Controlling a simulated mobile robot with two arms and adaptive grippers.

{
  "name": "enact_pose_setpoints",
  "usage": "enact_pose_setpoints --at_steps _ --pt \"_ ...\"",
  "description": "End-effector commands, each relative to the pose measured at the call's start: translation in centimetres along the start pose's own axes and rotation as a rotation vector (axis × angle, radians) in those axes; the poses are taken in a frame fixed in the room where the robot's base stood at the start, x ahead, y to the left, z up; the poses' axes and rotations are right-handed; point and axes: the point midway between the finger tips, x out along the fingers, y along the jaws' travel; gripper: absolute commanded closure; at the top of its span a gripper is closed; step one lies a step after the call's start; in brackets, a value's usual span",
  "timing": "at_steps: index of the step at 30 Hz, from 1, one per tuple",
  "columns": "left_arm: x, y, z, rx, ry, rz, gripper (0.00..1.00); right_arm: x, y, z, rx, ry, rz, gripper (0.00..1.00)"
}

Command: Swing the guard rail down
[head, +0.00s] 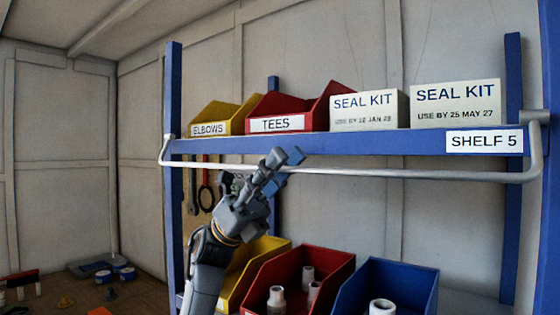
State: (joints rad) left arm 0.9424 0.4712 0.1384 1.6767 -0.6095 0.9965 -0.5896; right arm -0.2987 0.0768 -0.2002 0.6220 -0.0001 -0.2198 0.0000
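The guard rail (400,173) is a long silver bar with bent ends. It runs across the front of the shelf (340,143) labelled SHELF 5, just below its blue front edge, and its ends join brackets at the left and right posts. My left gripper (283,169) reaches up from below to the rail, left of its middle. Its fingers overlap the rail, one fingertip above it and one below. Whether they are closed on it or just around it is unclear, and they hide a short piece of the bar. My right gripper is not in view.
On the shelf stand a yellow ELBOWS bin (222,116), a red TEES bin (290,110) and two SEAL KIT boxes (368,110) (455,104). Below are yellow, red (325,262) and blue (400,280) bins, some with white fittings. Tools hang behind my gripper.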

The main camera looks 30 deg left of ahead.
Motion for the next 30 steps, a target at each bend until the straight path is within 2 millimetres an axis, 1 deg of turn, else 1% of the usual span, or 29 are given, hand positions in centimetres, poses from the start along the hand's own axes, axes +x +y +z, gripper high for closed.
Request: enact_pose_setpoints --at_steps 3,5,6,8,30 --pt "-0.02 -0.01 -0.01 0.000 0.000 0.000 0.69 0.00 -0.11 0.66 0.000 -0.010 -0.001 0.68" --pt "-0.03 -0.01 -0.01 0.000 0.000 0.000 0.81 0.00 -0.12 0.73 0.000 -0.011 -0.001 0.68" --pt "-0.03 -0.01 -0.01 0.000 0.000 0.000 0.89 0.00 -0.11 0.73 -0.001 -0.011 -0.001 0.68" --pt "-0.03 -0.02 -0.01 0.000 0.000 -0.001 1.00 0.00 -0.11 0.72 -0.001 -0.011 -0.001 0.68" --pt "-0.03 -0.14 -0.15 -0.010 0.006 0.009 1.00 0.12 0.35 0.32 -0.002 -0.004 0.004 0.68"
